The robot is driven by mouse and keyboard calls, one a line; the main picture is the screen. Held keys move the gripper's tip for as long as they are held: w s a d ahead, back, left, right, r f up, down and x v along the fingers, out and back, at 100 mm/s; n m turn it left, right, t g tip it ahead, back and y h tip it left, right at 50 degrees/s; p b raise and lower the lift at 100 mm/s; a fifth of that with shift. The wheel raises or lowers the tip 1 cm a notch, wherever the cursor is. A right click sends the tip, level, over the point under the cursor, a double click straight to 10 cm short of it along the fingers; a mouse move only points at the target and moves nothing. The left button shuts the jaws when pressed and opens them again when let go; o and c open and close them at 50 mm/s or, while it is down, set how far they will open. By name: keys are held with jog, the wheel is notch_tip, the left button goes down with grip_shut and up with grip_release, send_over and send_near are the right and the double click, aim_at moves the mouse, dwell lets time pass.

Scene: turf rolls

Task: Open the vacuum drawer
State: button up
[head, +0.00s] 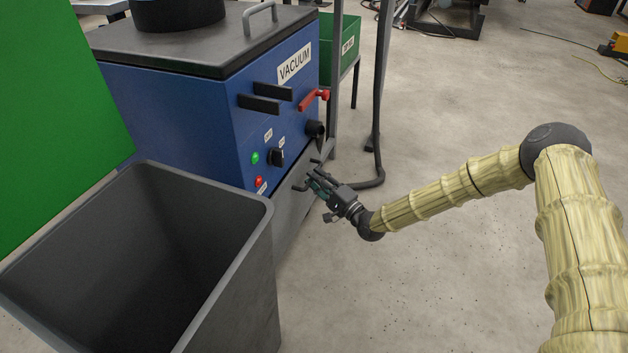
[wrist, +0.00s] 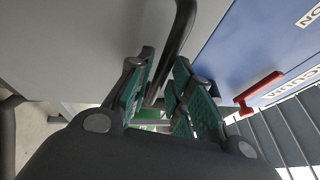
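The blue vacuum unit (head: 185,120) stands at the left, with a grey drawer (head: 290,215) low on its front. The grey drawer front (wrist: 80,45) also fills the upper left of the wrist view. A dark bar handle (wrist: 181,32) runs down from the top of that view and passes between my fingers. My gripper (head: 313,180) is at the drawer front, beside the handle. In the wrist view its green-padded fingers (wrist: 163,68) are apart, one on each side of the bar, with visible gaps. Whether either finger touches the bar is unclear.
An open grey bin (head: 130,255) stands in front of the unit, close to the drawer's left side. A red lever (head: 314,99) sits higher on the unit.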

jog(key=shift+w+a+r, duration=0.15)
jog(key=shift+w+a, duration=0.35)
jog(key=shift+c, duration=0.3)
grip_shut()
